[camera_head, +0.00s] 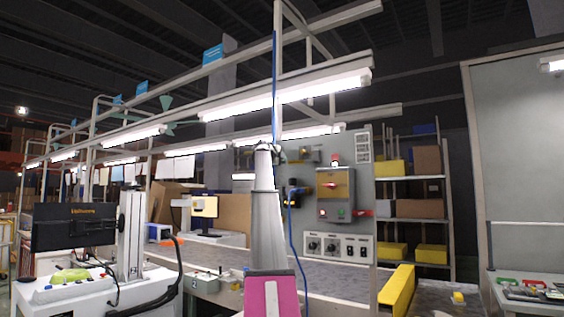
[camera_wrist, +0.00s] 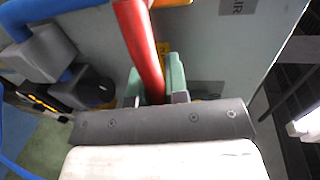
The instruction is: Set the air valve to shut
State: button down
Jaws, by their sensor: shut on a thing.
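The air valve shows in the wrist view as a red lever (camera_wrist: 143,45), running from the top edge down between my fingers. Part of a yellow body (camera_wrist: 172,3) shows at its top end. My gripper (camera_wrist: 155,88) has its two green fingertips on either side of the lever and is shut on it. The lever's lower end is hidden behind the dark gripper housing. The lever's angle to the pipe is unclear.
A grey panel (camera_head: 365,185) carries a control box (camera_head: 336,197) with buttons and a red side handle. A blue hose (camera_head: 293,225) hangs beside my arm. In the wrist view, a blue hose (camera_wrist: 50,10) and grey fittings (camera_wrist: 45,52) lie left of the lever, and an AIR label (camera_wrist: 237,7) right.

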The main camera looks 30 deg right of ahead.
jog(key=c, duration=1.1)
grip_release()
jog(key=shift+s+a, duration=0.1)
jog(key=v, duration=1)
jog(key=shift+s+a, duration=0.1)
jog(key=shift+a, duration=0.2)
